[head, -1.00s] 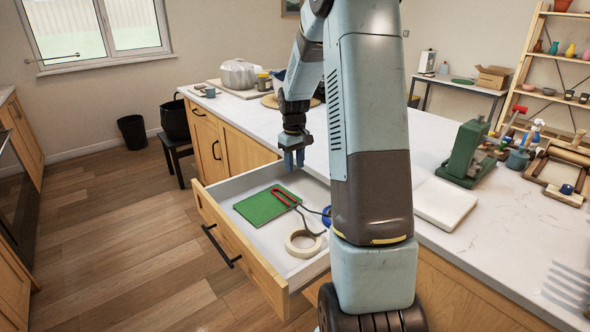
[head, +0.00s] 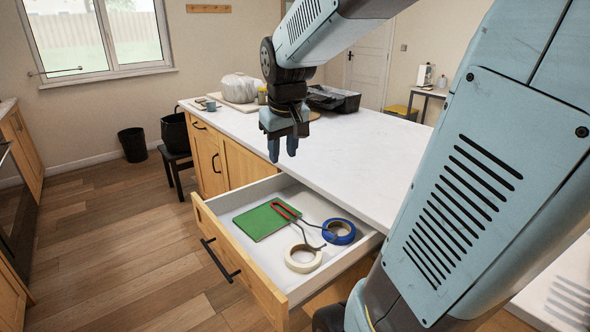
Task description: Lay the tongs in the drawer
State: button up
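The tongs (head: 287,211), with a red bent end and dark curved arms, lie in the open drawer (head: 243,250). Their red end rests over a green book (head: 260,222), and their dark arms reach between two rolls of tape. My gripper (head: 283,152) is above the drawer's far end, clear of the tongs. Its two fingers point down, are apart and hold nothing.
A cream tape roll (head: 303,259) and a blue tape roll (head: 339,232) lie in the drawer. The white countertop (head: 365,160) beside it is mostly clear.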

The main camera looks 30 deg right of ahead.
jog(key=s+a+r+t, duration=0.1)
jog(key=s+a, duration=0.1)
jog(key=s, duration=0.4)
jog(key=s+a+r+t, duration=0.1)
jog(key=s+a, duration=0.1)
jog(key=s, duration=0.5)
jog(key=shift+s+m+y, duration=0.3)
jog(key=shift+m+y, duration=0.1)
jog(key=shift+c, duration=0.4)
